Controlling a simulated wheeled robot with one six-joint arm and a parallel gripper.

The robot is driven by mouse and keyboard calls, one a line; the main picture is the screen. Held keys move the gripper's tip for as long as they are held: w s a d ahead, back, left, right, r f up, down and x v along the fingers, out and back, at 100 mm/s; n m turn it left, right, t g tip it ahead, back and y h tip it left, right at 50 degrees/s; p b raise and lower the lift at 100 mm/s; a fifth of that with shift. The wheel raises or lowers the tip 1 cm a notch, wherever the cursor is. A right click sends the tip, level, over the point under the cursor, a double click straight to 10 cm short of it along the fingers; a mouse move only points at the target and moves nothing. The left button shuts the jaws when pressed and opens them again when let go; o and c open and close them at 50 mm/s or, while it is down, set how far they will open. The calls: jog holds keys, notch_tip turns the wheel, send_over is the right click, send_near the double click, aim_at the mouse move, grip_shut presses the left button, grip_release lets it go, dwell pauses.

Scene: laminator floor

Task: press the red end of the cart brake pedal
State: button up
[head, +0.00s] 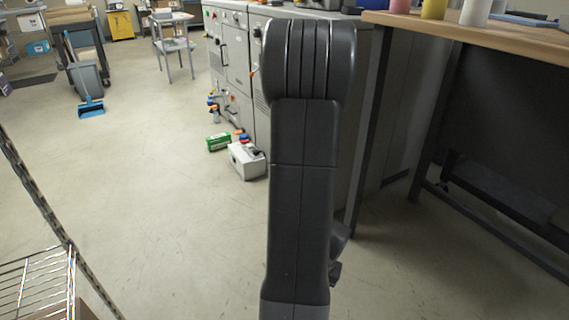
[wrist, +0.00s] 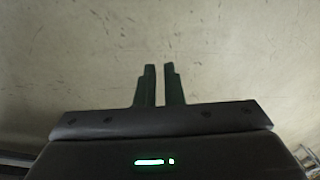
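I cannot make out a brake pedal or its red end in either view. My gripper (wrist: 160,70) shows in the wrist view with its two dark fingers close together. A narrow strip of bare floor shows between them, so they are slightly apart and hold nothing. They point over pale, scuffed floor (wrist: 70,50). In the head view my arm stands upright across the middle and hides what is behind it; the gripper does not show clearly there. A dark wheeled cart (head: 102,58) stands far off at the upper left.
A wire shelf (head: 45,280) with a metal post is close at the lower left. Grey machine cabinets (head: 232,60) stand behind my arm, with a grey box (head: 246,160) and a green box (head: 218,142) on the floor. A wooden-topped bench (head: 480,32) is at right. The left-middle floor is clear.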

jog(key=w+d+f+m, duration=0.1)
jog(key=w+f, duration=0.1)
jog(key=w, duration=0.1)
jog(key=w+d+f+m+t+h, duration=0.1)
jog(key=w+d+f+m, duration=0.1)
jog(key=w+f, duration=0.1)
jog(key=w+d+f+m+t+h+b, duration=0.1)
jog(key=w+d+f+m, duration=0.1)
jog(key=w+f, duration=0.1)
jog(key=shift+w+d+f, duration=0.2)
jog(key=shift+w, duration=0.1)
grip_shut()
jog(key=w+d+f+m+g+h+b, duration=0.1)
jog(key=w+d+f+m+h+b, duration=0.1)
jog(key=d+f+m+h, duration=0.85)
jog(key=s+d+f+m+g+y, duration=0.1)
jog(key=s+d+f+g, duration=0.1)
jog(key=f, duration=0.4)
jog(key=s+d+f+m+g, duration=0.1)
jog(key=s+d+f+m, duration=0.1)
jog(key=f, duration=0.4)
jog(key=shift+s+d+f+g+y+b, duration=0.15)
jog(key=shift+s+d+g+y+b, duration=0.25)
jog(key=shift+s+d, duration=0.55)
jog(key=shift+w, duration=0.25)
